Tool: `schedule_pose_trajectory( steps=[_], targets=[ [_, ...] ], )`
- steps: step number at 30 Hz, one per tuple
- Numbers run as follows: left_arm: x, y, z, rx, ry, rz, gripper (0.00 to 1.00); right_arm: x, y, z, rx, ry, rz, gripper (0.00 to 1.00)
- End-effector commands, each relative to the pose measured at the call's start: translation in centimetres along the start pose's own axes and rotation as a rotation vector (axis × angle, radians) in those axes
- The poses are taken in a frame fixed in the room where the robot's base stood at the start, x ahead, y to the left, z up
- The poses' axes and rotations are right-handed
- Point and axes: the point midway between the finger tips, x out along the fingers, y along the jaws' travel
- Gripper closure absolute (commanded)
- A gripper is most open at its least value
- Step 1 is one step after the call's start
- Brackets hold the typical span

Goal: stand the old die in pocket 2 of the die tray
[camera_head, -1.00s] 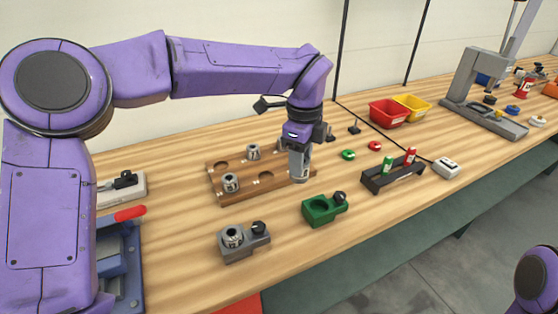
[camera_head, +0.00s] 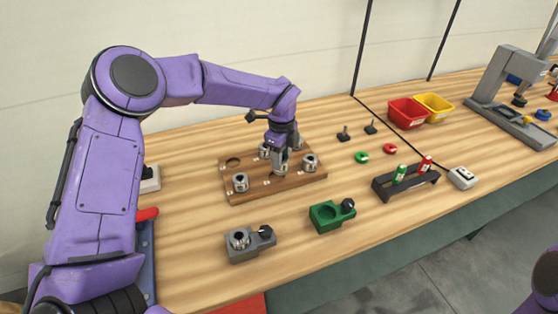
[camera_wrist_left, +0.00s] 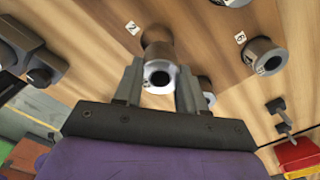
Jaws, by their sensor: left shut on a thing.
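The die tray (camera_head: 229,192) is a brown wooden board with pockets; several metal dies stand in it, one at the front left (camera_head: 240,183) and one at the right end (camera_head: 310,163). My left gripper (camera_head: 279,166) points down at the front middle of the tray, shut on the old die (camera_wrist_left: 159,76). In the wrist view this die is a metal ring between the two fingers, beside the pocket label 2 (camera_wrist_left: 133,27). Its base is hard to see, so I cannot tell whether it is seated. Another die (camera_wrist_left: 265,57) stands by label 6.
In front of the tray are a grey holder with a die in it (camera_head: 250,250) and a green holder (camera_head: 326,218). A black rack (camera_head: 406,184) with a green and a red bottle stands to the right. Red (camera_head: 407,113) and yellow (camera_head: 434,105) bins are behind.

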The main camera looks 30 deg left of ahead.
Motion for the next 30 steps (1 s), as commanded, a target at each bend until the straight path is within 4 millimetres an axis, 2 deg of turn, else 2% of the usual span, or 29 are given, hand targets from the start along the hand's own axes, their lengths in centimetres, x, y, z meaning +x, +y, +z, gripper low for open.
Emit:
schedule_pose_trajectory(
  steps=[4,9,15,16,18,26,30],
  targets=[
    [1.0,-0.3,1.1,-0.003,0.001,0.001,1.00,-0.9,0.1,-0.3,0.000,-0.001,0.000,0.43],
    [3.8,-0.4,0.9,0.000,0.001,-0.001,1.00,-1.4,0.2,-0.5,0.000,-0.002,0.001,0.43],
    [4.2,-0.4,0.9,-0.001,0.001,-0.002,1.00,-1.2,0.1,-0.5,0.000,-0.001,0.000,0.43],
    [4.3,-0.3,0.9,-0.001,0.001,-0.001,0.57,-1.2,0.1,-0.5,0.000,-0.001,0.000,0.43],
    [4.3,-0.3,0.9,0.000,0.001,-0.001,0.34,-1.2,0.1,-0.5,0.000,-0.001,0.000,0.43],
    [4.2,-0.3,0.9,0.000,0.001,-0.001,0.34,-1.2,0.1,-0.5,0.000,-0.001,0.001,0.43],
    [3.2,-0.4,0.9,0.000,0.002,-0.004,0.34,-0.8,0.1,-0.3,0.000,-0.001,0.001,0.43]
  ],
)
